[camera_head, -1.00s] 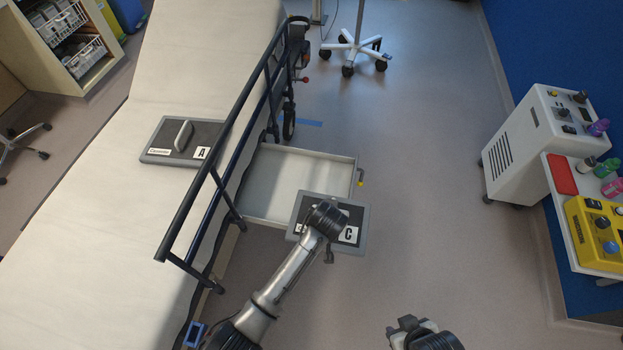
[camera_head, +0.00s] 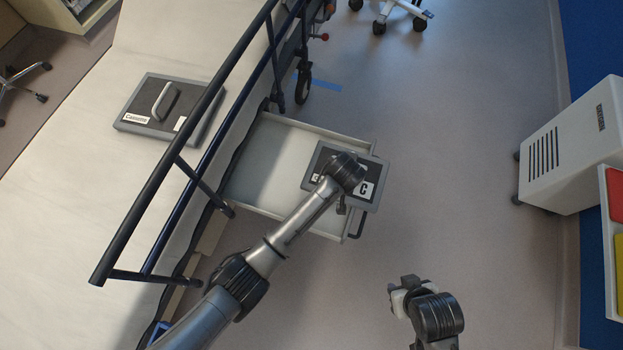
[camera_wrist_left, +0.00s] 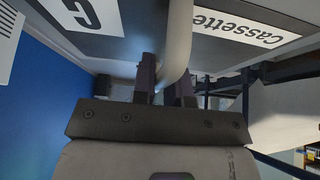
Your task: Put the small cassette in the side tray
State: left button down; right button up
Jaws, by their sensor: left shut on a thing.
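The small cassette (camera_head: 370,172) is a grey-framed dark plate marked C. My left gripper (camera_head: 345,180) is shut on its handle; in the left wrist view the fingers (camera_wrist_left: 165,85) close around the light grey handle (camera_wrist_left: 179,38), under the labelled cassette face (camera_wrist_left: 150,18). The side tray (camera_head: 262,165) is a pale, shallow, pulled-out drawer beside the bed. The cassette appears over its right part, overlapping its right rim; I cannot tell the height between them. My right gripper (camera_head: 400,290) is at the lower right, apart from everything; its jaws are unclear.
A larger cassette (camera_head: 142,110) with a handle lies on the bed (camera_head: 70,170). The dark bed rail (camera_head: 150,188) runs along the tray's left side. A white cabinet (camera_head: 570,150) stands at the right. The floor (camera_head: 450,180) between is clear.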

aim_at(314, 165)
pick_arm(q)
jog(key=shift+w+f+b, duration=0.25)
jog(key=shift+f+b, duration=0.25)
jog(key=shift+f, duration=0.2)
jog(key=w+a+f+b, duration=0.1)
jog(key=a+f, duration=0.1)
jog(key=a, duration=0.1)
jog(key=w+a+f+b, duration=0.2)
jog(key=a, duration=0.1)
jog(key=w+a+f+b, duration=0.1)
jog(key=a+f+b, duration=0.1)
jog(key=a, duration=0.1)
jog(key=shift+w+a+f, duration=0.2)
jog(key=shift+w+f, duration=0.1)
jog(key=shift+w, duration=0.05)
jog(key=shift+w+a+f+b, duration=0.2)
jog(key=shift+a+b, duration=0.2)
jog(key=shift+a, duration=0.1)
notch_tip(314, 165, down, 4)
jog(key=b, duration=0.3)
jog(key=c, duration=1.6)
grip_release()
jog(key=shift+f, duration=0.15)
jog(key=o, duration=0.4)
jog(key=shift+o, duration=0.3)
